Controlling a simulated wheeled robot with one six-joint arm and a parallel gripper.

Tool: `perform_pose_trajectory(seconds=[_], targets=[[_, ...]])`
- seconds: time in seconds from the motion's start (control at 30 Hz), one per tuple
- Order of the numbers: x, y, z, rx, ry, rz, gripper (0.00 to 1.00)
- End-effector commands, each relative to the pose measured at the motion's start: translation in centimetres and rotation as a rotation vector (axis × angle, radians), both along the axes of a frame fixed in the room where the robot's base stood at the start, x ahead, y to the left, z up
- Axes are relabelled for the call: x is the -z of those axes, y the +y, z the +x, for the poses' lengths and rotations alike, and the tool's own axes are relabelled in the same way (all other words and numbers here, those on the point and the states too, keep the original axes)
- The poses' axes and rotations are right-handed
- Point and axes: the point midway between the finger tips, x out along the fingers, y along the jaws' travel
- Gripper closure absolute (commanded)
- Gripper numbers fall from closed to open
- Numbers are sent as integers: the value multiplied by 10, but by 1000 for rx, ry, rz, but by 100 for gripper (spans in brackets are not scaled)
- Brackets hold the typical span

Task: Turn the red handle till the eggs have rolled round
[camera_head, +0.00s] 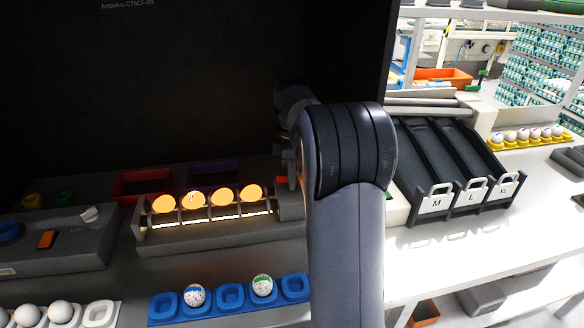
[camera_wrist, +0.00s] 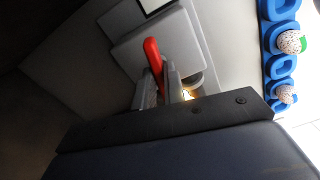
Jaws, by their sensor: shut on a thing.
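The red handle (camera_wrist: 153,52) rises from between the two fingers of my gripper (camera_wrist: 160,82) in the wrist view. The fingers are shut on it, beside a pale grey housing. In the head view my arm hides most of the gripper and the handle. Several eggs (camera_head: 193,201) glow orange in a row on the lit roller stand (camera_head: 205,232), left of my arm. One of them bears a small dark mark. The stand's right end is partly behind my arm.
A blue tray (camera_head: 213,303) with two speckled eggs lies in front of the stand. White eggs sit in a white tray (camera_head: 99,314) at the lower left. A grey control box (camera_head: 55,245) stands left. Black sorting chutes (camera_head: 440,150) marked M, L and XL stand right.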

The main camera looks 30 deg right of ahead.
Motion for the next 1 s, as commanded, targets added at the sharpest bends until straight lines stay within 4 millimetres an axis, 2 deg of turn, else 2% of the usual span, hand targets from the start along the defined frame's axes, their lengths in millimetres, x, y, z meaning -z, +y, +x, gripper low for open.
perform_pose_trajectory(seconds=[0.1,1.0], targets=[[-5,0,0,103,3,1,100],[-2,0,0,958,0,-1,100]])
